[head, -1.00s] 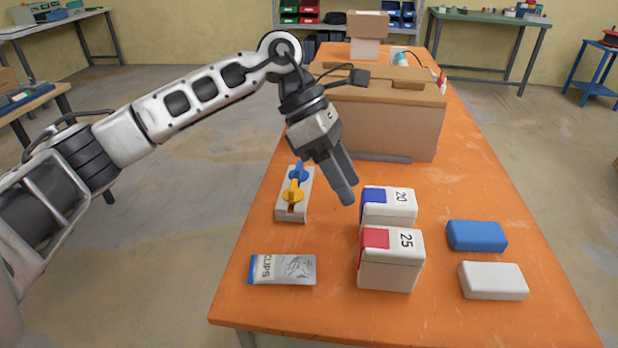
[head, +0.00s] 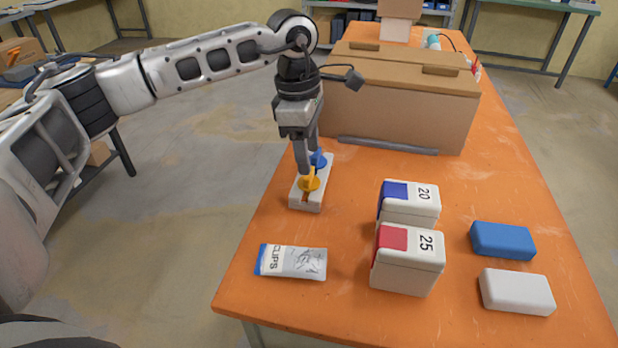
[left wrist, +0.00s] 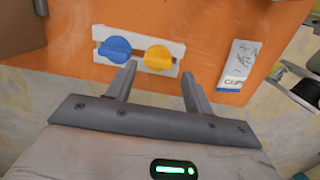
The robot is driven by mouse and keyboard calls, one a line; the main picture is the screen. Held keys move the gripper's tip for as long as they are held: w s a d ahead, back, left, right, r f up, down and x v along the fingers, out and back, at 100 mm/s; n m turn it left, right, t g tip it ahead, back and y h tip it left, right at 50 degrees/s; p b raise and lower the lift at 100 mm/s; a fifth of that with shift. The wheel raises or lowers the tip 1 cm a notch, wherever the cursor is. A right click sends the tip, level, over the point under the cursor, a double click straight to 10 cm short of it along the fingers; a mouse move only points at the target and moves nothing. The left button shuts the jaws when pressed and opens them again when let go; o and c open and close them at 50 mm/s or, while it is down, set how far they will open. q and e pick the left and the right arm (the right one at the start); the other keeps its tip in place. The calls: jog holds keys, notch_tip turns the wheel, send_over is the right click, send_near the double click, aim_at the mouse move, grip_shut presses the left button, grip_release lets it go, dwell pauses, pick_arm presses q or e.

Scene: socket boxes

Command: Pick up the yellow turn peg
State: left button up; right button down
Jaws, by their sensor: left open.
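The yellow turn peg (head: 308,181) stands in the near part of a white holder (head: 307,200) on the orange table. It also shows in the left wrist view (left wrist: 158,57), beside the blue turn peg (left wrist: 115,49). In the head view the blue peg (head: 319,160) is behind the yellow one, partly hidden by my gripper. My left gripper (head: 306,160) points down over the holder. In the left wrist view its fingers (left wrist: 158,75) are apart, with the yellow peg beyond the gap between them and nothing held. My right gripper is not in view.
Boxes marked 20 (head: 410,205) and 25 (head: 408,262) stand right of the holder. A clips packet (head: 292,262) lies in front of it. A blue block (head: 502,240) and a white block (head: 517,292) lie farther right. A large cardboard box (head: 400,105) stands behind.

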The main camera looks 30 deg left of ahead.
aim_at(310, 182)
pick_arm(q)
jog(key=shift+w+f+p, duration=0.1)
jog(key=shift+f+p, duration=0.45)
jog(key=shift+f, duration=2.15)
jog(key=c, duration=0.7)
